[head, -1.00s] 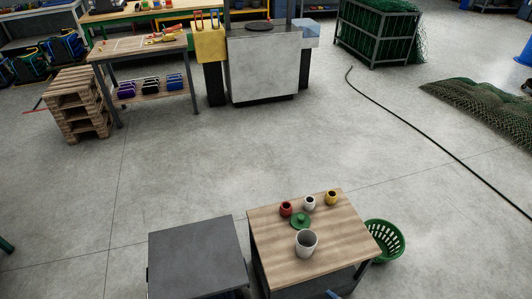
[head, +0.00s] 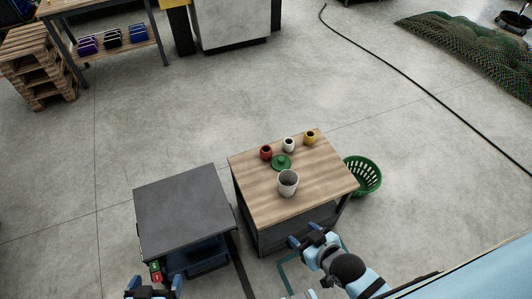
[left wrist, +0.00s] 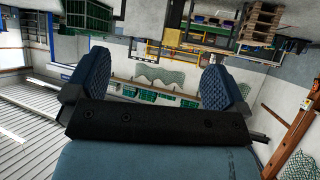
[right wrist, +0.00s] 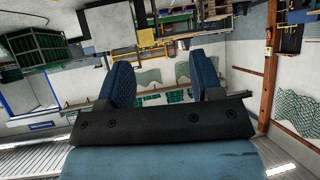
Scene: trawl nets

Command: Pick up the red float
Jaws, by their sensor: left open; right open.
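The red float (head: 266,152) is a small round piece with a dark hole on top, standing at the back left of the wooden-topped table (head: 325,186). A white float (head: 289,144) and a yellow float (head: 310,137) stand in a row to its right. My right gripper (head: 305,237) is open and empty, in front of the table's near edge. It also shows in the right wrist view (right wrist: 166,80). My left gripper (head: 153,284) is low at the bottom edge, in front of the dark table, far from the float. It is open and empty in the left wrist view (left wrist: 156,88).
A dark table (head: 185,212) is on the left. A green basket (head: 363,175) stands on the floor at the right.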

